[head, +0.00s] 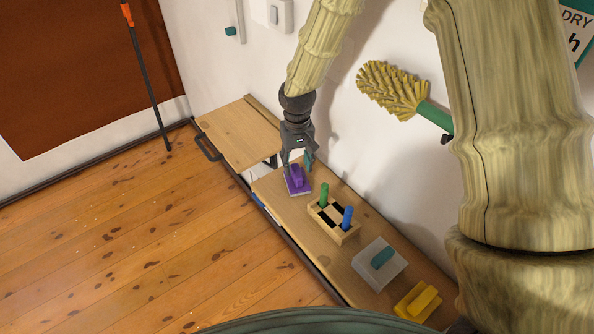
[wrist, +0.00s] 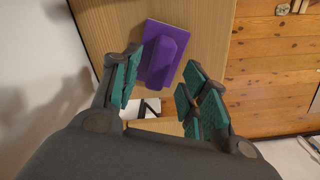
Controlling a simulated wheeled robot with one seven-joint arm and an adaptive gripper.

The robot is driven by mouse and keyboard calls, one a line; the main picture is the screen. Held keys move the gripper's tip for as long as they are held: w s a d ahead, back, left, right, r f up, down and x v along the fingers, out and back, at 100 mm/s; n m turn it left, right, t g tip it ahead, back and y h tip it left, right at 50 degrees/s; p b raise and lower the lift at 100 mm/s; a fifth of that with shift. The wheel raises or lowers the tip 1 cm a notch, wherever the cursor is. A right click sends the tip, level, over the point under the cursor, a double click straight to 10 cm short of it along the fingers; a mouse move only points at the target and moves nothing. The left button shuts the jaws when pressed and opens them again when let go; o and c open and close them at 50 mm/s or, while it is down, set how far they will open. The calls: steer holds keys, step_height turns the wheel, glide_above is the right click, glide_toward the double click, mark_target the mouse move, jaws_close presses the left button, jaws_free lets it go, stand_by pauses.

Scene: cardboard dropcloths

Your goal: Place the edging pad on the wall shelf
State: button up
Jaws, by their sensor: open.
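A purple pad with a raised block handle (head: 298,180), which looks like the edging pad, lies flat on a long wooden surface (head: 268,188) near its far end. It also shows in the wrist view (wrist: 165,53), just beyond my fingertips. My gripper (head: 296,160) is open and empty, pointing down close above the pad; in the wrist view its teal-lined fingers (wrist: 160,88) are apart. I cannot tell whether a finger touches the pad. A separate wooden board (head: 238,130) against the wall, with a dark bracket, looks like the wall shelf; its top is bare.
A wooden holder (head: 333,221) with green and blue handles stands close to the pad. A grey block with a teal handle (head: 380,262) and a yellow block (head: 418,302) lie nearer. A yellow brush (head: 393,90) hangs on the wall. The plank floor (head: 160,255) at left is clear.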

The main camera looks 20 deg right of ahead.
mark_target(297, 171)
step_height(297, 171, up, 8)
steer(key=b, duration=0.1)
steer(key=shift+f, duration=0.15)
